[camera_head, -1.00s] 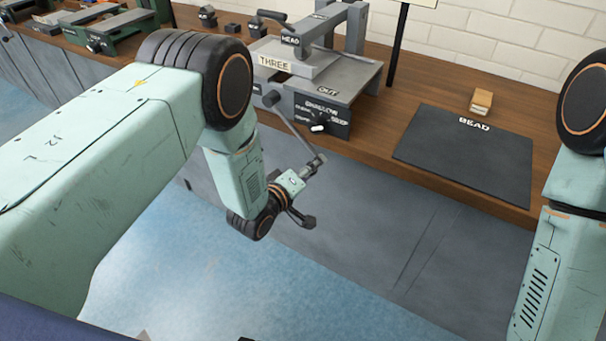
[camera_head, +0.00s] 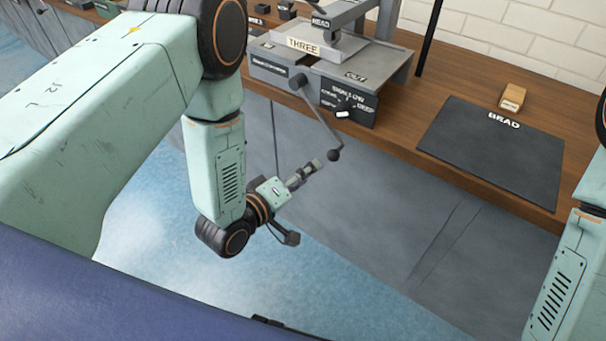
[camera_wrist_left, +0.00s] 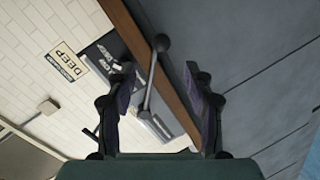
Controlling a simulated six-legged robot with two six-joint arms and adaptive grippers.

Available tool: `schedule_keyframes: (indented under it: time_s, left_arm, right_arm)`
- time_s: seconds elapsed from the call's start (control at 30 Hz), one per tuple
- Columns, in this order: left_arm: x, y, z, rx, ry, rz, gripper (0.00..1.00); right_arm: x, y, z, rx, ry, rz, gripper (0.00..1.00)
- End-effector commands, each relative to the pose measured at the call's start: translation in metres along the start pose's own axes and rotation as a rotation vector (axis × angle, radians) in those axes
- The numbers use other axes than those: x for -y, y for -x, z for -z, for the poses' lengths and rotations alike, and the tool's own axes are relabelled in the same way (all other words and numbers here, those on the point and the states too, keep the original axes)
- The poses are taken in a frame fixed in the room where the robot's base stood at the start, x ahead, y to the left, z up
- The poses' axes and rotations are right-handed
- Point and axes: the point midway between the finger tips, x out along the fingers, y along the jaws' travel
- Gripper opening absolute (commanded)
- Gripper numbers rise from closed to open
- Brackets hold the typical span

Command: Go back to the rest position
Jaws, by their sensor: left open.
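My left gripper (camera_head: 305,205) hangs over the blue floor in front of the bench, below and a little left of the machine's lever knob in the head view. Its two fingers are spread with nothing between them. In the left wrist view the open fingers (camera_wrist_left: 163,95) show at either side, with the lever (camera_wrist_left: 152,80) and its round knob seen beyond them, apart from the fingers. Part of my right arm shows at the right edge of the head view; its gripper is out of view.
A grey machine (camera_head: 345,65) marked THREE stands on the wooden bench (camera_head: 415,100); its lever (camera_head: 320,122) sticks out past the bench edge. The floor (camera_head: 180,270) in front is clear.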

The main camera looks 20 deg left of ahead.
Motion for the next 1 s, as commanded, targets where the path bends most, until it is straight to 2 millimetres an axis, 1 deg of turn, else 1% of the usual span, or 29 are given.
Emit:
schedule_keyframes:
  time_s: [0.33,0.43,0.47,0.5,0.57,0.67,0.7,0.77,0.8,0.87,0.9,0.97,1.0]
  left_arm:
    - [0.000,-0.001,0.000,0.000,-0.001,0.000,0.53]
    - [0.001,-0.001,-0.001,0.003,-0.032,0.006,0.53]
    - [0.004,-0.001,-0.002,0.010,-0.058,0.018,0.53]
    - [0.010,0.001,-0.005,0.023,-0.103,0.047,0.53]
    - [0.028,0.007,-0.013,0.062,-0.193,0.125,0.53]
    - [0.070,0.037,-0.033,0.185,-0.362,0.321,0.53]
    - [0.088,0.055,-0.043,0.252,-0.425,0.403,0.53]
    - [0.111,0.085,-0.056,0.360,-0.500,0.513,0.53]
    - [0.123,0.106,-0.065,0.434,-0.538,0.579,0.53]
    - [0.138,0.140,-0.078,0.550,-0.584,0.666,0.53]
    - [0.145,0.164,-0.086,0.628,-0.607,0.716,0.53]
    - [0.152,0.196,-0.096,0.735,-0.624,0.779,0.53]
    - [0.154,0.216,-0.102,0.797,-0.627,0.814,0.53]
  right_arm:
    - [0.000,0.000,0.000,0.000,0.000,0.000,0.40]
    - [0.000,0.000,0.000,0.000,0.000,0.000,0.40]
    - [0.000,0.000,0.000,0.000,0.000,0.000,0.40]
    - [0.000,0.000,0.000,0.000,0.000,0.000,0.40]
    - [0.000,0.000,0.000,0.000,0.000,0.000,0.40]
    - [0.000,0.000,0.000,0.000,0.000,0.000,0.40]
    - [0.000,0.000,0.000,0.000,0.000,0.000,0.40]
    - [0.000,0.000,0.000,0.000,0.000,0.000,0.40]
    - [0.000,0.000,0.000,0.000,0.000,0.000,0.40]
    - [0.000,0.000,0.000,0.000,0.000,0.000,0.40]
    - [0.000,0.000,0.000,0.000,0.000,0.000,0.40]
    - [0.000,0.000,0.000,0.000,0.000,0.000,0.40]
    - [0.000,0.000,0.000,0.000,0.000,0.000,0.40]
